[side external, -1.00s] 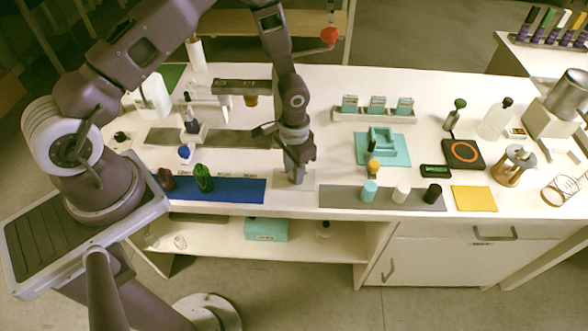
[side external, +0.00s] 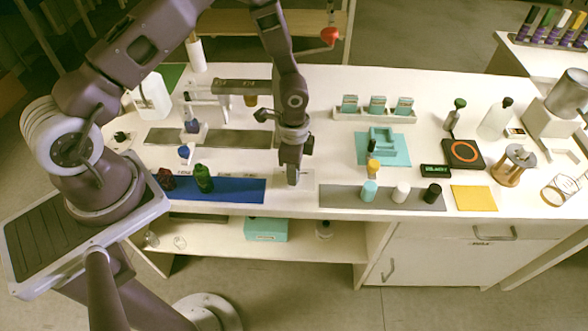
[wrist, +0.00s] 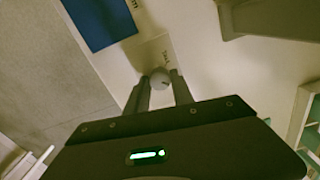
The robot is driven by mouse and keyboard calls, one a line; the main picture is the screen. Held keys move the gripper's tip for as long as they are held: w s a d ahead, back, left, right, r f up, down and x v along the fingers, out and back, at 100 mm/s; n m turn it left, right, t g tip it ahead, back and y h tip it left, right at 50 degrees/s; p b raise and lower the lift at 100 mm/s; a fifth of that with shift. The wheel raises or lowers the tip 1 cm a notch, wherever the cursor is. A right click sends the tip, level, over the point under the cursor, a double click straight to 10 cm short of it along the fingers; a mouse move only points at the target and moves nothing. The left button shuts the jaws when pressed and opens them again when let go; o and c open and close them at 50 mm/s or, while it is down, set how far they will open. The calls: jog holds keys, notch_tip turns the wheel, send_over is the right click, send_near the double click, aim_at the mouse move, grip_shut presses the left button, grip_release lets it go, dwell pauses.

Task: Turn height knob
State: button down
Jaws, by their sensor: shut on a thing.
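The height knob (wrist: 160,79) is a small, round, pale knob in the wrist view, with a short dark mark on its face. It sits on a pale plate with small lettering beside it. My gripper (wrist: 160,88) points down at it, with one finger on each side, shut on the knob. In the side external view my gripper (side external: 293,182) is low over the pale plate (side external: 308,178) near the table's front edge, and it hides the knob there.
A blue mat (side external: 235,190) with dark red and green bottles (side external: 204,178) lies left of my gripper. A grey mat (side external: 327,197) with several small capped bottles lies to the right. A teal holder (side external: 385,148) stands behind that mat.

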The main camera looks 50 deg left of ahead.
jog(key=shift+m, duration=0.4)
jog(key=c, duration=1.1)
grip_release()
notch_tip(320, 180, up, 7)
jog(key=shift+r, duration=0.1)
